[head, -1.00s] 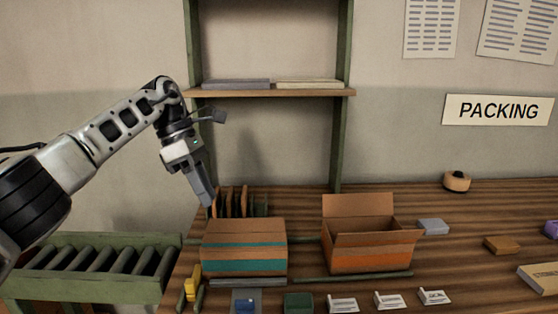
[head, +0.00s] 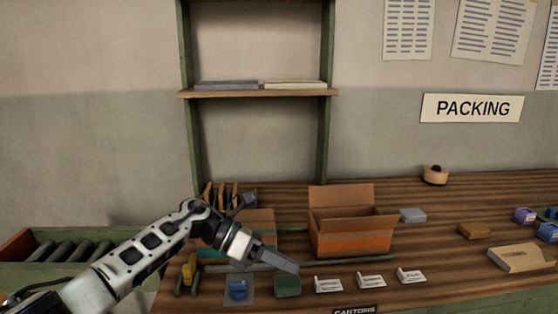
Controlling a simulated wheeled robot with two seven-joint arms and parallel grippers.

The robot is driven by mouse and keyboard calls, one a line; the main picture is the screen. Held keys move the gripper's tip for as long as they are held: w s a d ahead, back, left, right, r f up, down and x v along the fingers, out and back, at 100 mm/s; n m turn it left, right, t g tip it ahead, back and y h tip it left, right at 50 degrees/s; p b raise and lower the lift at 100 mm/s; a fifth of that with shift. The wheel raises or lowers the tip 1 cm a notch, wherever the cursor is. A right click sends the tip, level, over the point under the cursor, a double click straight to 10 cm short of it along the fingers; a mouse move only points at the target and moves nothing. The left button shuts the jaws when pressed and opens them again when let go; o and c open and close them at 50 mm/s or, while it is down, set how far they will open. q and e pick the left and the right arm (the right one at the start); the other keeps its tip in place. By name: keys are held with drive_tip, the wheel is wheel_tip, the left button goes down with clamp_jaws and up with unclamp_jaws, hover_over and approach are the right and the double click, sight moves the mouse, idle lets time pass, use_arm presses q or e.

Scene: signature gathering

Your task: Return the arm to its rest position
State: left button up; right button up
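My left arm comes in from the lower left in the head view. Its gripper (head: 278,259) hangs over the front left of the wooden table (head: 420,207), pointing right and slightly down. The fingers look close together, and I see nothing held between them. Whether they are fully shut is not clear. The arm covers part of the closed carton with a teal stripe (head: 262,221). A green block (head: 288,286) lies just below the fingertips in the picture. My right gripper is not in view.
An open carton (head: 350,238) stands right of the gripper. White cards (head: 328,285) line the front edge. A blue item on a pad (head: 237,290) and a yellow item (head: 190,269) lie near the arm. A roller conveyor (head: 40,274) is at left, a shelf (head: 258,92) behind.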

use_arm(q)
drive_tip(key=s+d+f+n+t+h, duration=0.2)
drive_tip(key=s+d+n+t+h, duration=0.15)
drive_tip(key=d+n+h, duration=0.2)
drive_tip(key=s+a+f+n+t+y, duration=0.4)
drive_tip(key=a+f+n+t+y, duration=0.3)
drive_tip(key=n, duration=0.9)
drive_tip(key=s+a+f+n+t+y, duration=0.45)
drive_tip(key=a+f+n+t, duration=0.3)
drive_tip(key=n, duration=0.95)
drive_tip(key=s+a+f+n+g+y, duration=0.2)
drive_tip(key=s+a+f+n+g, duration=0.1)
drive_tip(key=s, duration=0.4)
drive_tip(key=s+a+f+n+g+y, duration=0.2)
drive_tip(key=s+a+f+n, duration=0.2)
drive_tip(key=s+f+n, duration=0.1)
drive_tip(key=shift+s+a+f+g, duration=0.2)
drive_tip(key=shift+s+f+g, duration=0.2)
drive_tip(key=shift+s+f, duration=0.5)
